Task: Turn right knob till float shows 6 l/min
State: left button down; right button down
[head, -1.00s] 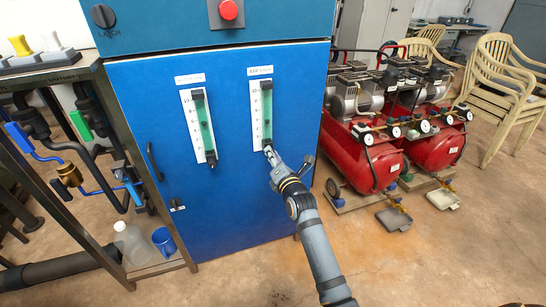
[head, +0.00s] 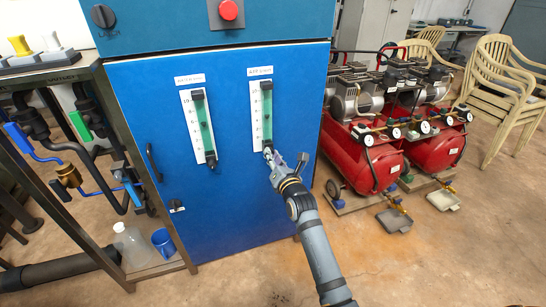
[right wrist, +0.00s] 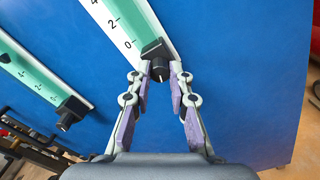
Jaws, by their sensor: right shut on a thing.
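Two flowmeters with green tubes and white scales are mounted upright on the blue cabinet door. The right flowmeter (head: 266,110) has a black knob at its foot, and this right knob (right wrist: 157,60) shows between the fingertips in the right wrist view. My right gripper (right wrist: 160,82) is shut on the right knob, with a fingertip on each side. The scale marks 0, 2 and 4 show above it, but I cannot make out the float. The left flowmeter (head: 202,125) has its own black knob (right wrist: 66,122), untouched. My left gripper is not in view.
The blue cabinet (head: 225,200) carries a red button (head: 229,10) at its top. A pipe rack with a blue mug (head: 163,241) and a clear jug (head: 131,244) stands at the left. Red compressors (head: 365,155) stand at the right. The floor in front is open.

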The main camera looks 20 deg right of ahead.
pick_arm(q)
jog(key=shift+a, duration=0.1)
pick_arm(e)
jog(key=shift+f, duration=0.1)
jog(key=c, duration=1.3)
grip_release()
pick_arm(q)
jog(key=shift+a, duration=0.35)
pick_arm(e)
jog(key=shift+o, duration=0.5)
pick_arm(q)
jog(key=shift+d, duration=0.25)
pick_arm(e)
jog(key=s, duration=1.2)
jog(key=shift+d, duration=0.2)
